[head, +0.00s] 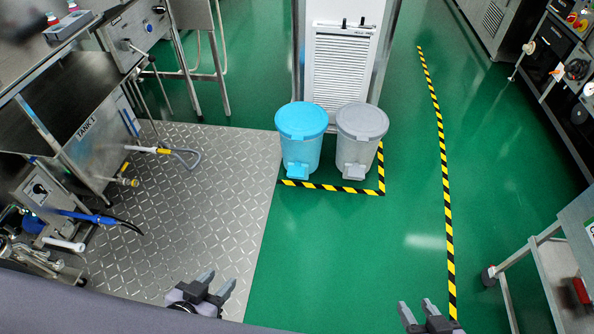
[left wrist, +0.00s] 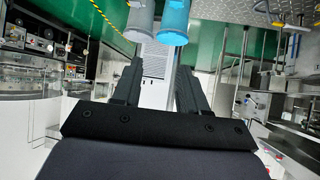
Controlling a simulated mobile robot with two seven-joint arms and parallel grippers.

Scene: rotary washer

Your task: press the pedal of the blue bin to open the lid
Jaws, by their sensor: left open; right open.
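The blue bin (head: 301,148) stands upright on the green floor, left of a grey bin (head: 357,150), and its round lid (head: 301,120) is shut. Its pedal (head: 298,171) is at the front foot of the bin, facing me. The blue bin also shows at the top of the left wrist view (left wrist: 174,20), beside the grey bin (left wrist: 139,18). My left gripper (head: 218,282) is open and empty, well in front of the bins and to their left. My right gripper (head: 417,309) is open and empty at the bottom edge, right of the bins. Neither touches the blue bin.
A white cabinet (head: 341,60) stands behind the bins. Black-yellow tape (head: 345,189) marks the floor around them. A metal tread plate (head: 190,200) and a tank station (head: 85,130) lie left. A trolley (head: 545,270) is at right. The green floor before the bins is clear.

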